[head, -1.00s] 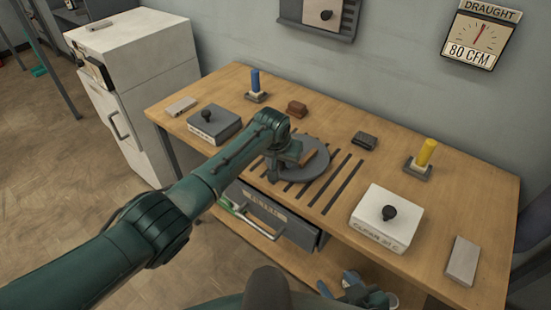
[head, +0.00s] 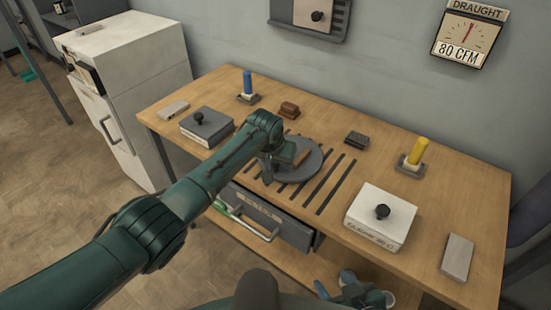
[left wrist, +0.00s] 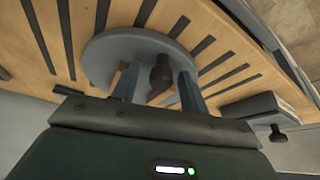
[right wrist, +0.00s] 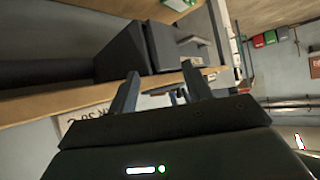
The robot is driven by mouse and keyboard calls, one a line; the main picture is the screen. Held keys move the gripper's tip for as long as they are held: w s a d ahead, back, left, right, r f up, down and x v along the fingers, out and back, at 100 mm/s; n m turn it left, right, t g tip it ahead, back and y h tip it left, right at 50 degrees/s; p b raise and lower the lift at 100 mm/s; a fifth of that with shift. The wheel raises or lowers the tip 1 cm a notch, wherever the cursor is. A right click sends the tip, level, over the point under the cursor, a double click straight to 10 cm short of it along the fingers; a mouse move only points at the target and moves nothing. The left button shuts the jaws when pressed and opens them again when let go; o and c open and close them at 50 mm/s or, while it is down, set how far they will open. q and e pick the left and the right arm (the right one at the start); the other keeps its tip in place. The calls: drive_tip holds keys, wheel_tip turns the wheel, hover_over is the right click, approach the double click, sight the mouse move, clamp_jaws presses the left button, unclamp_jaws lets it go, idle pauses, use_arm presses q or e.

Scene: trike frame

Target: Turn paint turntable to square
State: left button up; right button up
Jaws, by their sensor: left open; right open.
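The paint turntable (head: 306,168) is a round grey disc on the workbench, partly hidden by my left arm in the head view. In the left wrist view, the turntable (left wrist: 105,55) carries a dark upright knob (left wrist: 161,74) and a brown piece beside it. My left gripper (left wrist: 160,84) is open over the disc, with one finger on each side of the knob; I cannot tell if they touch it. In the head view the brown piece (head: 301,157) shows beside my gripper. My right gripper (right wrist: 160,82) is open and empty, low at the bench front.
Dark slots run across the bench (head: 455,190) around the turntable. A grey box (head: 206,127) and a white box (head: 380,218), both with black knobs, stand on either side. Blue (head: 247,82) and yellow (head: 418,151) cylinders stand behind. A drawer (head: 268,214) is below the bench top.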

use_arm(q)
drive_tip(key=p+v, duration=0.1)
drive_tip(key=v, duration=1.2)
drive_tip(key=shift+r, duration=0.1)
drive_tip(key=s+a+f+n+t+h, duration=0.1)
drive_tip(key=s+a+f, duration=0.1)
drive_tip(key=s+f, duration=0.45)
drive_tip(key=s+a+f+t+h, duration=0.1)
drive_tip(key=s+a+f+h, duration=0.15)
drive_tip(key=f, duration=0.65)
drive_tip(key=s+a+f+t+y, duration=0.1)
drive_tip(key=s+a+t, duration=0.1)
drive_tip(key=s+a, duration=0.4)
drive_tip(key=s+a+f+t+y, duration=0.1)
drive_tip(key=s+a+f+t, duration=0.1)
drive_tip(key=s+a, duration=0.4)
drive_tip(key=s, duration=0.5)
drive_tip(key=shift+s, duration=0.35)
